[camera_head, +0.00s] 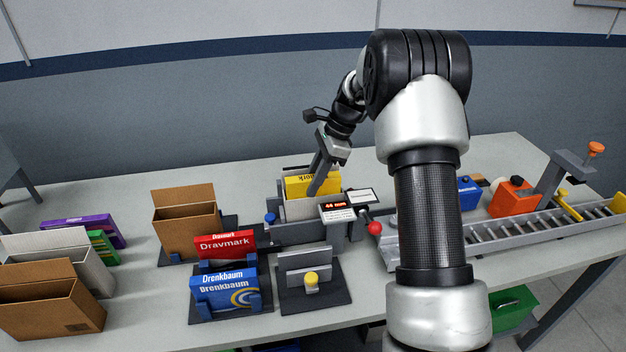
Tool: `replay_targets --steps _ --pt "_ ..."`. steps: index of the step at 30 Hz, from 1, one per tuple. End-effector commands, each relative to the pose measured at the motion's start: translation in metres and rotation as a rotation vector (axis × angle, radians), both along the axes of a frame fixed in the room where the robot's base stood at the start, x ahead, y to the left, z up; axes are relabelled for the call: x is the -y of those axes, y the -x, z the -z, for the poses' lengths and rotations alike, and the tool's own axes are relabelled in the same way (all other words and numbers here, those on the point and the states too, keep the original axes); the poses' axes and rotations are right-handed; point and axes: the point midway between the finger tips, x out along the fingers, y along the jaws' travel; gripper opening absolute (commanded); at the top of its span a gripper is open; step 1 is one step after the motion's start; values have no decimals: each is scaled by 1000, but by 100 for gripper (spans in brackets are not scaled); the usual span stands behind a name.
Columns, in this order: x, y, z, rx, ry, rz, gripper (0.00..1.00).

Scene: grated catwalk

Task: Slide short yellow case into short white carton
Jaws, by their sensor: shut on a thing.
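The yellow case (318,184) stands upright at the mouth of the short white carton (297,209), its lower part hidden by the carton's front wall. The carton stands in a grey holder (290,235) near the middle of the table. The fingertips are small here, and how deep the case sits in the carton cannot be told.
An open brown carton (187,240) stands left of the holder. Red (224,246) and blue (224,290) boxes stand in front in racks. A readout (337,207) and red-knobbed lever (375,228) are right of the carton. A roller conveyor (510,235) lies further right.

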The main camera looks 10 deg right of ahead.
Motion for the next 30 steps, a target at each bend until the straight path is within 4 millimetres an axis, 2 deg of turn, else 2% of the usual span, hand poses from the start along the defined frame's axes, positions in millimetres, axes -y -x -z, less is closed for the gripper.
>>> replay_targets --steps 9,10,14,30 --pt "0 0 0 0 0 0 0" --pt "0 0 0 0 0 0 25" --pt "0 0 0 0 0 0 45" --pt "0 -3 0 9 1 3 45"
